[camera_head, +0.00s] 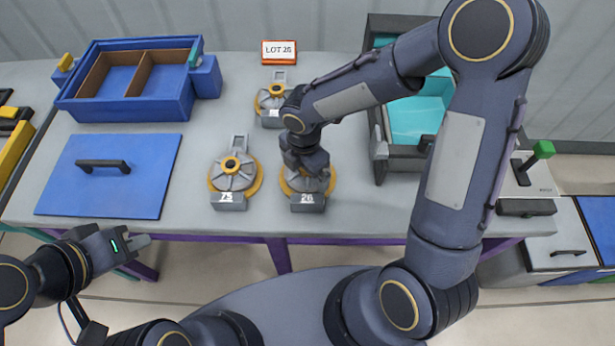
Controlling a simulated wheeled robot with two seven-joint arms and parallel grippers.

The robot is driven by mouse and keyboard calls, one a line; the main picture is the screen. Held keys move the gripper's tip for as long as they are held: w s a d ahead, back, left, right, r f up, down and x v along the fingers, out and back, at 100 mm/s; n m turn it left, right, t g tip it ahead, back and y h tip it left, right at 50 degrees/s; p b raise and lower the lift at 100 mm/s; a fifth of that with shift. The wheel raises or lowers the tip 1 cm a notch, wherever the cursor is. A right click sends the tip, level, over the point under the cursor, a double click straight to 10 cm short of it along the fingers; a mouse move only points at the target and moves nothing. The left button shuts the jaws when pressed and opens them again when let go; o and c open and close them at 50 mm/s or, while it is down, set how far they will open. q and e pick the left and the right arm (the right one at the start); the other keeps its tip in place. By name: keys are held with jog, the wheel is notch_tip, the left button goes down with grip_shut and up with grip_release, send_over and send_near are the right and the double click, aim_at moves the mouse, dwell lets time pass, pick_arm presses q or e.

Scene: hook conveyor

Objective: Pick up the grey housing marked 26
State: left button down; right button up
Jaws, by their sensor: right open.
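The grey housing marked 26 (308,200) sits on the grey table in front of my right arm, on a yellow-orange round base. My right gripper (307,172) is right over it, pointing down, with its fingers largely hidden by the wrist. It is open; I cannot tell whether it touches the housing. The housing's top is partly covered by the gripper. My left gripper (140,241) is off the table's front edge at the lower left, away from the housings; whether its jaws are apart is unclear.
A housing marked 75 (233,177) stands close left; another housing (270,101) stands behind, partly hidden by my arm. A small sign reads LOT 26 (279,50). A blue divided box (124,109), a blue lid (108,190) and a dark turquoise-lined bin (380,165) flank them.

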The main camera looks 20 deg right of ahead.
jog(key=shift+c, duration=0.3)
jog(key=c, duration=1)
jog(key=shift+s, duration=0.1)
